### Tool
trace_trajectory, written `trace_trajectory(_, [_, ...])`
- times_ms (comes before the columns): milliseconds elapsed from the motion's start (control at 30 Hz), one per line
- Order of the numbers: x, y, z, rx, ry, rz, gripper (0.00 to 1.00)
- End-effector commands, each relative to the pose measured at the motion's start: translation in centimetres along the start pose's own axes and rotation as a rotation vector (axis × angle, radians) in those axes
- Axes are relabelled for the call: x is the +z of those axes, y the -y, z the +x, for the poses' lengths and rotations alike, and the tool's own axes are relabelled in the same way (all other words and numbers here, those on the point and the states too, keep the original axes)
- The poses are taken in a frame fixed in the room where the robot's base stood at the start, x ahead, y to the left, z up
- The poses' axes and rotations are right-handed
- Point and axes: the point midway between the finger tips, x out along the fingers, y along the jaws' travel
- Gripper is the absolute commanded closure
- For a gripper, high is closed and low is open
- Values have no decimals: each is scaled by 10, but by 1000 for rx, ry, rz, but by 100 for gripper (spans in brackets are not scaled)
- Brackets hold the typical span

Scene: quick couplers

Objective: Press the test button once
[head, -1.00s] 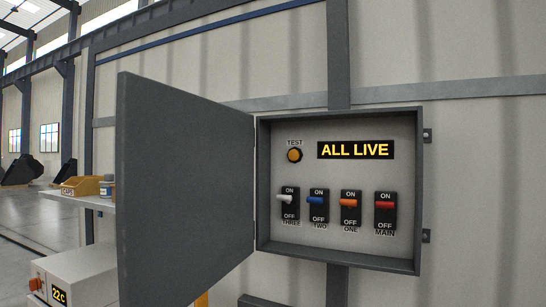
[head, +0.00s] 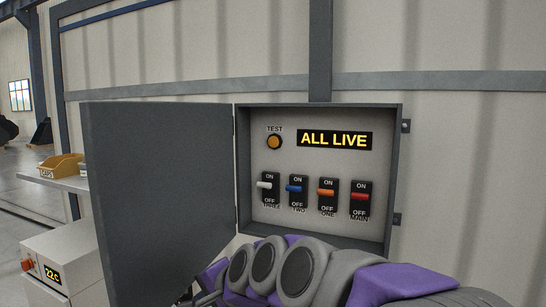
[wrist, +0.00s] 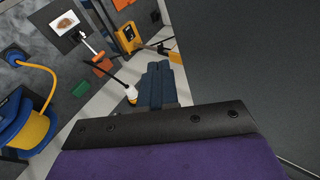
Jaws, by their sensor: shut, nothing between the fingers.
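The round amber test button (head: 274,142) sits in a dark ring at the upper left of the panel inside the open grey box, under the label TEST. Nothing touches it. The display (head: 335,140) to its right reads ALL LIVE. My arm's purple and grey links cross below the box in the head view; my gripper cannot be made out there. In the wrist view, my gripper (wrist: 158,68) shows as dark blue ribbed fingers beyond a black plate, shut and empty. The button does not show in the wrist view.
Switches THREE (head: 264,185), TWO (head: 293,189), ONE (head: 326,192) and MAIN (head: 360,197) line up below the button, levers just under ON. The open door (head: 160,200) stands out at left. A shelf with a yellow bin (head: 62,166) is farther left.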

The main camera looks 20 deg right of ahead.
Motion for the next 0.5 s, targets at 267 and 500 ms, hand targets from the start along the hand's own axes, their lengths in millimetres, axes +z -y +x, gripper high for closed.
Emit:
trace_trajectory(267, [-87, 118, -34, -283, -119, 368, 100])
trace_trajectory(500, [-176, 187, -77, -530, -203, 697, 100])
